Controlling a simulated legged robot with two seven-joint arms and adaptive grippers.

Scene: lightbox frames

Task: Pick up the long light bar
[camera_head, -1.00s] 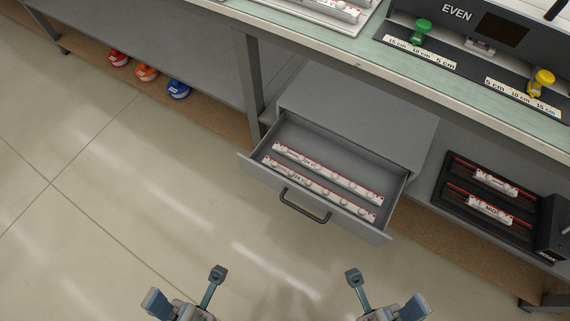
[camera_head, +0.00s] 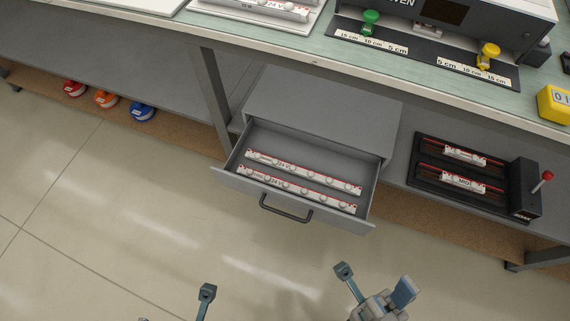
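Two long light bars, white with red marks and round lamps, lie side by side in the open grey drawer (camera_head: 222,176). The rear long bar (camera_head: 303,172) is nearer the cabinet, and the front long bar (camera_head: 296,189) is nearer the drawer's handle. My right gripper (camera_head: 374,278) is at the bottom right of centre, in front of the drawer and apart from it, with its fingers spread and nothing between them. My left gripper (camera_head: 176,307) is at the bottom edge, mostly cut off. One finger shows well and the tip of the other barely shows, wide apart.
A black fixture (camera_head: 421,180) with shorter bars and a red-knobbed lever stands on the lower shelf at right. The workbench (camera_head: 310,62) overhangs above, carrying a dark panel with green and yellow knobs. The drawer handle (camera_head: 285,208) sticks out in front. Open floor lies before the drawer.

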